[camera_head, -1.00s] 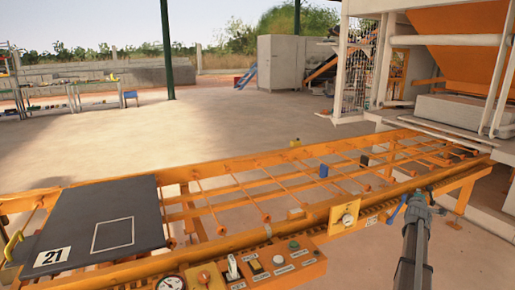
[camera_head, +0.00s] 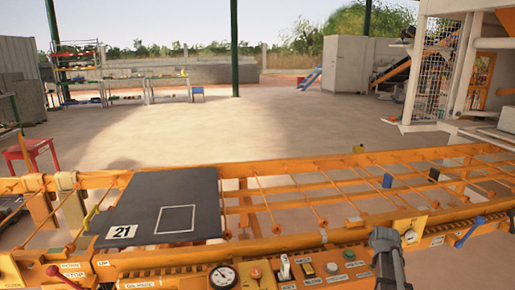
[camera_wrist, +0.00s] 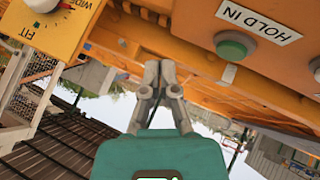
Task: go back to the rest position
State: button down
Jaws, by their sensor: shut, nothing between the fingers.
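My gripper (camera_wrist: 158,68) shows in the wrist view with its two grey fingers together and nothing between them. It sits in front of an orange rail of the machine, apart from the green button (camera_wrist: 233,45) by the label "HOLD IN". The wrist view is upside down. In the head view, part of my dark arm rises at the bottom right, in front of the orange roller frame (camera_head: 262,246). I cannot make out the fingers there.
A dark plate (camera_head: 160,200) marked 21 lies on the roller frame at the left. A control panel with a gauge (camera_head: 222,276), switches and buttons runs along the near edge. A red stool (camera_head: 30,152) stands at the left. The concrete floor (camera_head: 200,135) beyond is clear.

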jog(key=s+a+f+g, duration=0.1)
jog(key=s+a, duration=0.1)
jog(key=a, duration=0.2)
jog(key=s+a+f+m+g+y, duration=0.1)
jog(key=s+a, duration=0.1)
jog(key=a, duration=0.3)
jog(key=s+a+f+y, duration=0.1)
jog(key=s+a, duration=0.1)
jog(key=a, duration=0.3)
jog(key=shift+s+a+f+m+g, duration=0.15)
jog(key=shift+s+a+m+g, duration=0.15)
jog(key=shift+g, duration=0.1)
jog(key=s+a+f+m+g+y, duration=0.15)
jog(key=s+a+g, duration=0.25)
jog(key=s+a, duration=0.85)
notch_tip(320, 180, down, 11)
jog(key=s+a+g+b, duration=0.1)
jog(key=s+b, duration=0.2)
jog(key=b, duration=0.7)
notch_tip(320, 180, up, 32)
jog(key=p, duration=3.2)
jog(key=shift+w+r+m, duration=0.2)
jog(key=shift+w+m, duration=0.05)
jog(key=shift+m, duration=0.1)
